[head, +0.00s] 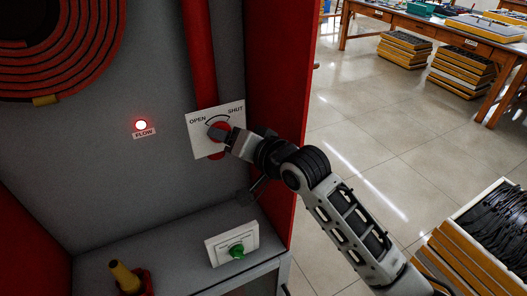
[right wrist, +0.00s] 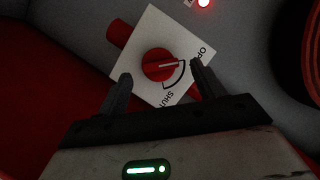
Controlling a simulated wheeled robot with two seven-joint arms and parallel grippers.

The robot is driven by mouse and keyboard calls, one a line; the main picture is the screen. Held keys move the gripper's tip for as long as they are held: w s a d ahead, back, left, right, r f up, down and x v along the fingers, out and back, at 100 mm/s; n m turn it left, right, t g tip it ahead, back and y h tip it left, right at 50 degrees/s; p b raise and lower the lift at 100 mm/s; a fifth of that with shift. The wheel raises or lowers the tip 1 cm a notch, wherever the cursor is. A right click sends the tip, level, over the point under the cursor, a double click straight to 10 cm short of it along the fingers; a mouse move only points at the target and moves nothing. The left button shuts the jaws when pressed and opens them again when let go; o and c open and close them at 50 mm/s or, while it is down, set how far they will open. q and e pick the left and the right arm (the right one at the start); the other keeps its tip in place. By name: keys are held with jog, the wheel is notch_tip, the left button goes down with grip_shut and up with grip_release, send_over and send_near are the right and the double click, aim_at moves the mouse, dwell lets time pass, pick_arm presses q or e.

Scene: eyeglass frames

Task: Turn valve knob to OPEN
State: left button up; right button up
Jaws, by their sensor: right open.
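The red valve knob (right wrist: 158,66) sits on a white plate (head: 200,145) fixed to the grey cabinet wall, by a vertical red pipe. The plate reads OPEN at left and SHUT at right in the head view, with a black arc between. In the right wrist view, the knob's white line points toward the OPEN end of the arc. My right gripper (head: 222,132) is in front of the plate and hides part of the knob (head: 220,126). In the right wrist view its fingers (right wrist: 162,78) are open and spread to either side of the knob. My left gripper is out of view.
A lit red FLOW lamp (head: 141,125) is left of the plate. The red cabinet side (head: 283,100) is close to my right arm.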

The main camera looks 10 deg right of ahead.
jog(key=v, duration=1.3)
jog(key=shift+s+d+b, duration=0.15)
jog(key=shift+s+b, duration=0.1)
jog(key=shift+b, duration=0.2)
jog(key=s+d+f+n+h, duration=0.1)
jog(key=s+d+f+h, duration=0.1)
jog(key=f, duration=0.7)
jog(key=s+d+f+n+h, duration=0.1)
jog(key=s+d+f, duration=0.1)
jog(key=f, duration=0.7)
jog(key=s+d+f+n+g+h, duration=0.2)
jog(key=s+f+n, duration=0.1)
jog(key=s+f, duration=0.7)
notch_tip(320, 180, down, 2)
jog(key=shift+d+f+h, duration=0.15)
jog(key=shift+f+h, duration=0.1)
jog(key=shift+h, duration=0.05)
jog(key=shift+c, duration=0.3)
